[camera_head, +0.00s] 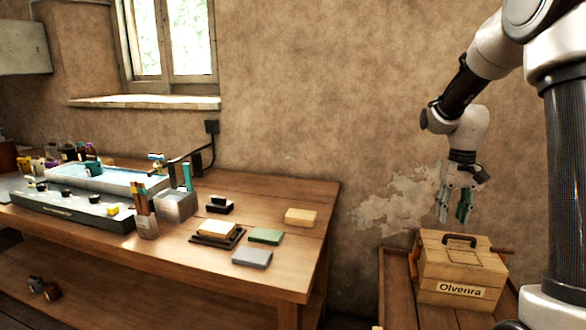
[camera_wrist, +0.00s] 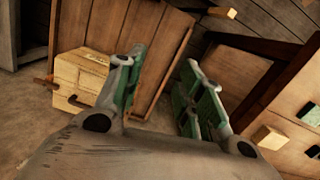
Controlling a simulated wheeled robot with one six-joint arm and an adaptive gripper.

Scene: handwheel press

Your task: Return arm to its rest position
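My gripper (camera_head: 454,206) hangs from the arm at the right of the head view, fingers pointing down. It is above and a little left of a wooden box labelled "Olvenra" (camera_head: 458,292), apart from it. In the wrist view my gripper (camera_wrist: 160,90) has its two green-padded fingers spread apart, with nothing between them. The wooden box also shows at the left in the wrist view (camera_wrist: 80,75). It has a dark handle on its lid.
The wooden workbench (camera_head: 290,272) at the left holds a grey block (camera_head: 252,257), a green block (camera_head: 266,236), a tan block (camera_head: 300,217) and a long tray (camera_head: 70,208). The box stands on a low wooden stand (camera_head: 398,300). A plaster wall is behind.

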